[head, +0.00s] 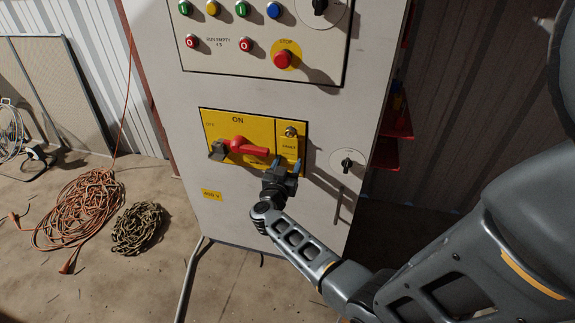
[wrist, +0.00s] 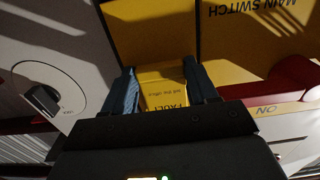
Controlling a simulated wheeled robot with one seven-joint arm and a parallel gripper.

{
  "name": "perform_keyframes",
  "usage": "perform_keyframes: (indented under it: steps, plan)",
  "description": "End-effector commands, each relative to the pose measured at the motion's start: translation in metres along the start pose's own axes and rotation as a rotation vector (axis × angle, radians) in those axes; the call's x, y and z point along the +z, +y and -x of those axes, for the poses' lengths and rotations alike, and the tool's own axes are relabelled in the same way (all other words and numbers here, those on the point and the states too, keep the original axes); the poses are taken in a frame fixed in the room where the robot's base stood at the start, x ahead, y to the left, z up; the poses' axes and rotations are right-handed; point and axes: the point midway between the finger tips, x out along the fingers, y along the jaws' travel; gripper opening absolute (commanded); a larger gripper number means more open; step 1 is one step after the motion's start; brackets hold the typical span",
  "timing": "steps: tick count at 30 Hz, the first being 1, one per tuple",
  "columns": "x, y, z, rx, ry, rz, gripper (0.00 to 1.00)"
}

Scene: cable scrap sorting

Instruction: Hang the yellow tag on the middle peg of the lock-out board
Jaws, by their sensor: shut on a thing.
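The yellow tag (wrist: 163,85) is between the fingers of my gripper (wrist: 163,88) in the wrist view, with upside-down lettering that reads FAULT. In the head view the tag (head: 289,147) lies in front of the right part of the yellow switch panel, just below a small metal fitting (head: 291,131). My gripper (head: 284,168) comes from below and is shut on the tag's side edges. I cannot tell whether the tag still hangs from the fitting. No lock-out board or pegs can be made out in either view.
The yellow main switch panel (head: 212,126) carries a red handle (head: 245,147) close left of my gripper. A black rotary knob (head: 347,163) is to the right, also in the wrist view (wrist: 45,98). Push buttons are above. Orange cable (head: 88,205) and chain (head: 137,227) lie on the floor.

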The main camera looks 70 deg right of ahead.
Motion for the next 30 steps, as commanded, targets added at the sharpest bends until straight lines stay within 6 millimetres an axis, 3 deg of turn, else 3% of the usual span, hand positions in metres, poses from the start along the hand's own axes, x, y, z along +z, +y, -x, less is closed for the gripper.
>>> perform_keyframes:
  steps: [30]
  plan:
    - [-0.014,-0.001,0.007,-0.002,0.001,0.0,0.41]
